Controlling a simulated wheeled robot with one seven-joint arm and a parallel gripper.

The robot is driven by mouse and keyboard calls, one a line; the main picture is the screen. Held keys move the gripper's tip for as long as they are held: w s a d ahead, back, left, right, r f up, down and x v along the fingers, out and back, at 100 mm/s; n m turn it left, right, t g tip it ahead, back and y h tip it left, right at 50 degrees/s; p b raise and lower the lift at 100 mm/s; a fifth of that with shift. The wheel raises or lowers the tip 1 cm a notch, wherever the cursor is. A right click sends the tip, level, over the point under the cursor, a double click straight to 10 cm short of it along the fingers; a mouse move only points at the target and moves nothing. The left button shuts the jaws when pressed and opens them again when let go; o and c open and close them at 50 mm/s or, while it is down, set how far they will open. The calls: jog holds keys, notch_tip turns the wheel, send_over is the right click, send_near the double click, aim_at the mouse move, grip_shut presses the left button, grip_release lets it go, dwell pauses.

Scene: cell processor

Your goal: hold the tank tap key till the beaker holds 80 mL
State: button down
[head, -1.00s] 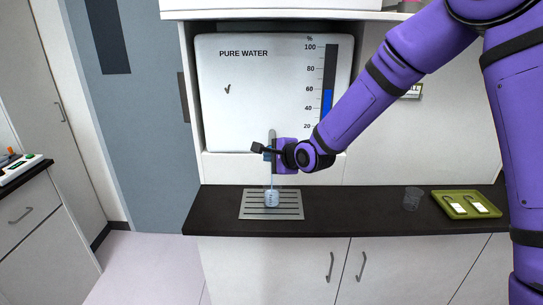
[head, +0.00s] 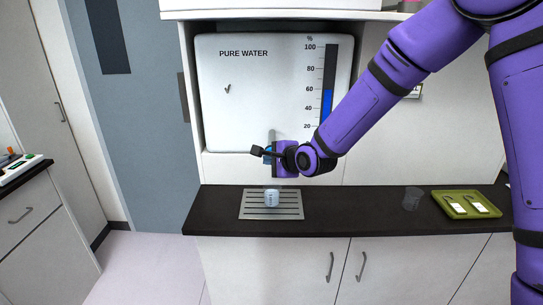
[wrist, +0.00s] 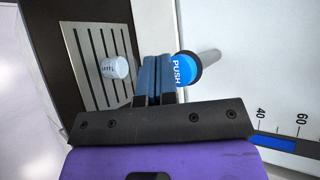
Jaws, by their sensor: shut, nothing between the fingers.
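The beaker (head: 271,197) stands upright on the slotted drip grate (head: 248,213) below the tap and holds pale liquid; I cannot read its level. It also shows in the wrist view (wrist: 113,68). The blue tap key (head: 267,155), marked PUSH in the wrist view (wrist: 184,70), sits on the tank front below the grey tap (head: 271,137). My gripper (wrist: 154,60) is shut and empty. In the head view my gripper (head: 276,160) partly hides the key. No water stream shows.
The PURE WATER tank (head: 245,95) has a blue level bar near 60 %. A clear empty-looking beaker (head: 412,199) and a green tray (head: 455,212) with small white items stand to the right on the dark counter (head: 350,215). The counter between is clear.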

jog(key=shift+s, duration=0.2)
jog(key=s, duration=0.5)
jog(key=shift+a, duration=0.1)
dwell(0.4)
dwell(3.5)
jog(key=shift+s+a, duration=0.1)
jog(key=shift+s, duration=1.7)
jog(key=w, duration=0.8)
jog(key=shift+w, duration=0.4)
